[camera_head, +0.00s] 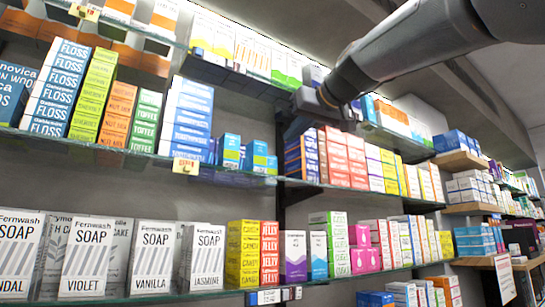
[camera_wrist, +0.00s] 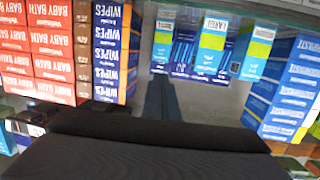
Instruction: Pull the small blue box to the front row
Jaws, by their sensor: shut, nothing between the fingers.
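Small blue boxes with green bands stand on the middle shelf in the head view, one (camera_head: 230,151) on the left and others (camera_head: 258,156) on the right. In the wrist view, where lettering is upside down, light-blue boxes with green bands (camera_wrist: 211,45) show, with darker blue boxes (camera_wrist: 182,56) among them, seemingly farther back. I cannot tell which one the task means. My gripper (camera_head: 296,130) is shut and empty, above and to the right of the small boxes in the head view. Its dark body (camera_wrist: 160,140) fills the bottom of the wrist view. I see no contact with any box.
Stacked blue-and-white boxes (camera_head: 187,115) stand left of the small blue boxes. Blue-and-orange wipes boxes (camera_head: 301,157) and red baby bath boxes (camera_head: 335,155) stand to the right. The upper shelf (camera_head: 225,75) runs overhead. Bare back wall shows above the small boxes.

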